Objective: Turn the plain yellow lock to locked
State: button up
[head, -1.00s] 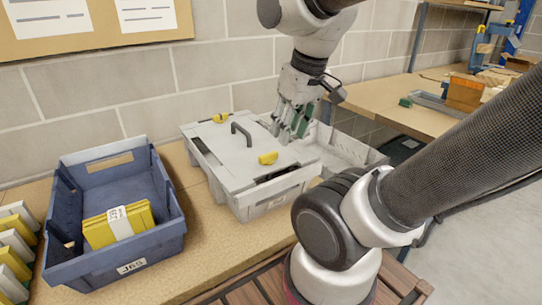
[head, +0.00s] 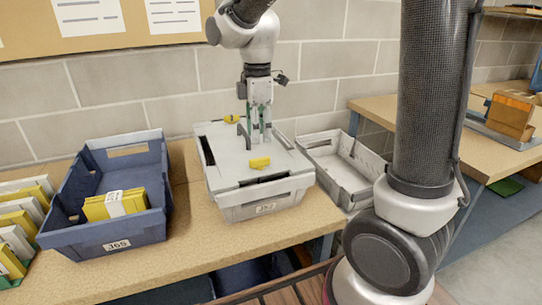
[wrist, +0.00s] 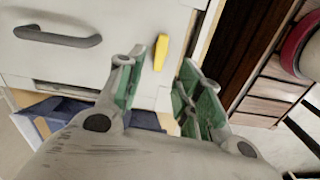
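A pale grey crate (head: 266,210) with a flat grey lid (head: 222,172) stands on the wooden bench. One plain-looking yellow lock (head: 260,163) is on the lid near the front edge; it also shows in the wrist view (wrist: 161,52) as a narrow upright bar. A second yellow lock (head: 231,119) sits at the lid's back edge and seems to carry a dark mark. My gripper (head: 261,138) points down over the lid, beside the dark handle and behind the front lock. In the wrist view its green-padded fingers (wrist: 160,75) are apart and empty, with the front lock beyond the gap.
The dark handle (head: 243,138) stands up from the lid, left of my gripper. A blue crate (head: 117,246) holding yellow packs (head: 115,205) is at left. An open grey tray (head: 338,185) is close on the right. Bare bench (head: 190,225) shows between the crates.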

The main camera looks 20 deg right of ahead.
aim_at(259, 158)
jog(key=shift+f+n, duration=0.2)
jog(key=shift+n, duration=0.4)
notch_tip(259, 158, down, 8)
jog(key=shift+r, duration=0.25)
grip_shut()
